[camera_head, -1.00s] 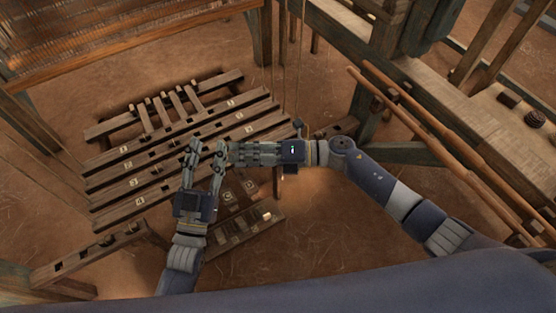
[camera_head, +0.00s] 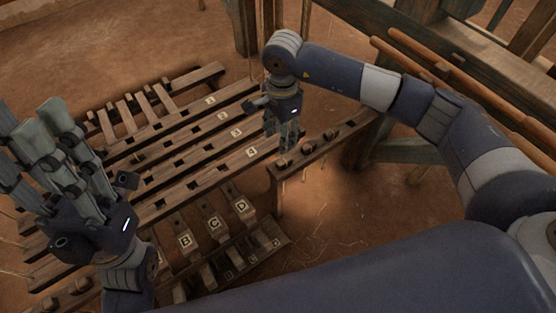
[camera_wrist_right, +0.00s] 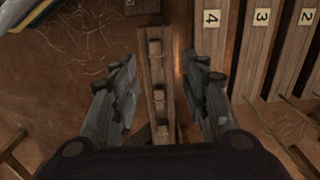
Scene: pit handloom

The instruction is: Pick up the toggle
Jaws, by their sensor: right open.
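Several small wooden toggles sit in a row on a narrow wooden rail. In the head view one toggle (camera_head: 306,149) is near the rail's left end, with others further right. In the right wrist view the toggles (camera_wrist_right: 158,93) run down the middle of the picture. My right gripper (camera_head: 285,148) points down over the rail's left end. Its fingers are apart on either side of the rail in the right wrist view, with nothing between them held. Which toggle is meant I cannot tell. My left gripper (camera_head: 45,118) is raised at the left, fingers spread and empty.
Numbered wooden bars (camera_head: 195,155) lie left of the rail. Lettered blocks marked B, C and D (camera_head: 241,206) stand below them. A loom post (camera_head: 241,25) rises behind my right gripper.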

